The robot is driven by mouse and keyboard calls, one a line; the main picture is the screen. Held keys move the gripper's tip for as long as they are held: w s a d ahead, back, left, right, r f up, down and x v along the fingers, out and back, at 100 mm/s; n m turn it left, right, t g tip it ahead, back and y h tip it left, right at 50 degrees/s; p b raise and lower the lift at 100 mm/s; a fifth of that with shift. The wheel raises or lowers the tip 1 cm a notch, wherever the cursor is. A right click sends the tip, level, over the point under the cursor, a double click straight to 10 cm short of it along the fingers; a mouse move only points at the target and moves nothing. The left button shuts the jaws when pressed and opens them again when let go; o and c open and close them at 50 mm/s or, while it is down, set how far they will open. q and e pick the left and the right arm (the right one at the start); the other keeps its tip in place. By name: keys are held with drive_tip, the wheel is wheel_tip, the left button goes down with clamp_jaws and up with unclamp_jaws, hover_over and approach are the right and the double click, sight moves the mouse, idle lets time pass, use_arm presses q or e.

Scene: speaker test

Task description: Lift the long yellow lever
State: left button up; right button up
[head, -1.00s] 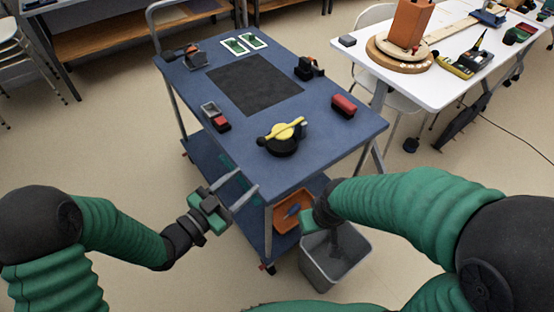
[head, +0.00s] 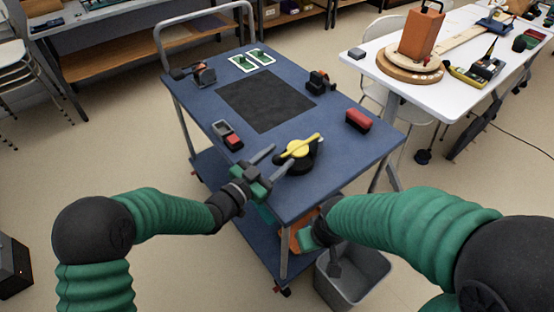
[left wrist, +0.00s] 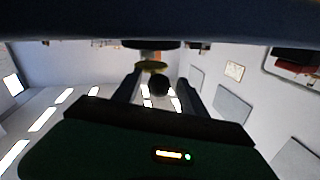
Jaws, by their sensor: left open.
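The long yellow lever (head: 303,146) lies across a round black base (head: 298,163) near the front edge of the blue cart top. In the left wrist view, the yellow part (left wrist: 151,66) shows small beyond my fingertips, roughly between them. My left gripper (head: 279,158) is open and empty, at the cart's front edge, with its fingers pointing at the lever from the left. I cannot tell from the head view whether a fingertip touches the base. My right gripper (head: 332,252) hangs low beside the cart's front right, partly hidden by its arm; its jaws cannot be made out.
The blue cart top (head: 212,100) also bears a black mat (head: 265,100), a red block (head: 358,120), a small grey-and-red item (head: 228,135) and dark devices. A grey bin (head: 352,280) stands on the floor below my right gripper. A white table (head: 450,95) is at the right.

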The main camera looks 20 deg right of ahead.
use_arm(q)
drive_tip(key=shift+d, duration=0.15)
clamp_jaws()
idle(1.2)
